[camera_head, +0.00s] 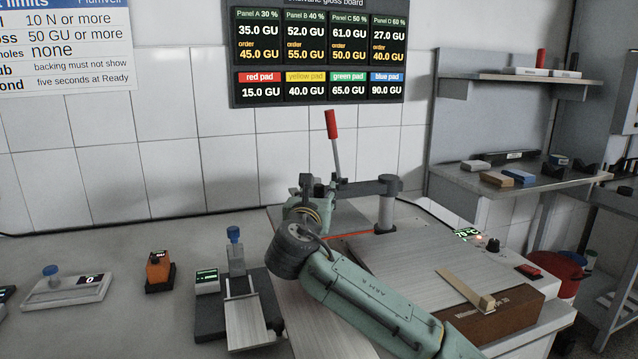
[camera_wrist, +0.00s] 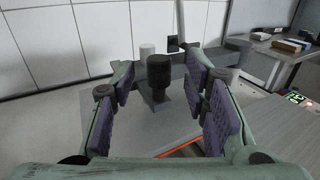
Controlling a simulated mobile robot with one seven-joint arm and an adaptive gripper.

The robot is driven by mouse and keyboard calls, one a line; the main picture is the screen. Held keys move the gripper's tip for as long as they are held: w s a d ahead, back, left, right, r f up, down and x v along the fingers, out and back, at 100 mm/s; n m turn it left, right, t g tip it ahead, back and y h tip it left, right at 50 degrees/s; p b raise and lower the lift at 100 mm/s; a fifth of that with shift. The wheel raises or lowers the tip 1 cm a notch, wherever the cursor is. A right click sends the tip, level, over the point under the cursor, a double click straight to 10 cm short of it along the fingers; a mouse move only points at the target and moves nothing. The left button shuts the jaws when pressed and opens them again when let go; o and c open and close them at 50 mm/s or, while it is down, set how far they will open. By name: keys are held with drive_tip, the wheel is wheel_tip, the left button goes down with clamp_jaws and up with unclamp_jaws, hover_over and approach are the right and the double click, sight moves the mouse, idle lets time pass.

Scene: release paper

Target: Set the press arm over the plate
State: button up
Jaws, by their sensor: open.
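The press arm (camera_head: 362,188) is a dark grey bar that reaches left from an upright post (camera_head: 386,212). A lever with a red handle (camera_head: 331,125) rises near its left end. The pale flat plate (camera_head: 425,245) lies right of and in front of the post; the arm's left end is off to the left of it. My gripper (camera_head: 312,200) is at that left end. In the wrist view my gripper (camera_wrist: 162,85) is open, with purple pads on both sides of a dark upright knob (camera_wrist: 160,72) and visible gaps. My forearm hides part of the press.
A clamp fixture (camera_head: 240,297), an orange box (camera_head: 159,271) and a gauge (camera_head: 66,291) stand at left. A shelf with blocks (camera_head: 519,177) is at right. The wall behind is tiled.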

sight(318, 190)
drive_tip(key=shift+w+d+p, duration=0.15)
drive_tip(key=shift+w+p, duration=0.05)
drive_tip(key=shift+w, duration=0.7)
drive_tip(key=shift+w+d+p, duration=0.1)
drive_tip(key=shift+w+p, duration=0.05)
drive_tip(key=shift+w, duration=0.7)
drive_tip(key=shift+c, duration=0.5)
clamp_jaws()
